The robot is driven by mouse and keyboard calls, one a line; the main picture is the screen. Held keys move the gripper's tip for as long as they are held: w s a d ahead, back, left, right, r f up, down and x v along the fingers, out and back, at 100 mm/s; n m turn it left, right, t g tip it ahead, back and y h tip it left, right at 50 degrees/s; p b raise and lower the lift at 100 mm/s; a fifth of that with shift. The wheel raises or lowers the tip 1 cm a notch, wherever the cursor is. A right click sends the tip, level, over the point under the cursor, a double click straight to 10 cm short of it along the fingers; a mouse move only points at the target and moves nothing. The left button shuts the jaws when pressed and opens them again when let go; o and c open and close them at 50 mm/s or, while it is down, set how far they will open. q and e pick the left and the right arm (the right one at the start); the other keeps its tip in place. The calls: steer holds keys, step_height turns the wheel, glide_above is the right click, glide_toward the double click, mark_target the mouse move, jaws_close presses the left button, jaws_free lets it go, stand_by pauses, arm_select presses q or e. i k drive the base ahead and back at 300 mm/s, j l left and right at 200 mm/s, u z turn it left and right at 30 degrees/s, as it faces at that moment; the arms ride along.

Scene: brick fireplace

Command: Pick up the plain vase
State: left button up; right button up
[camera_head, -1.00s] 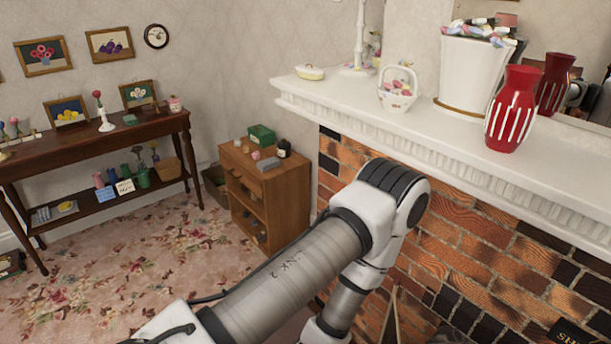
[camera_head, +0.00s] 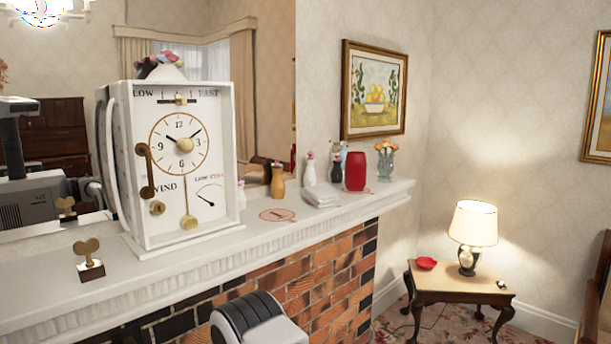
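A plain red vase (camera_head: 355,171) without stripes stands upright near the right end of the white mantelpiece (camera_head: 330,211). Nothing is holding it. Neither gripper is in view. Only a white and dark joint of one of my arms (camera_head: 256,322) shows at the bottom, below the mantel edge, well apart from the vase.
A large white clock (camera_head: 182,165) and a key on a stand (camera_head: 90,260) occupy the mantel's left. A lamp (camera_head: 474,224) stands on a side table (camera_head: 455,283).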

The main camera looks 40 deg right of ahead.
mark_target(356, 162)
steer(key=z, duration=1.65)
steer(key=i+l, duration=0.1)
steer(key=l+u, duration=0.05)
steer(key=l, duration=0.05)
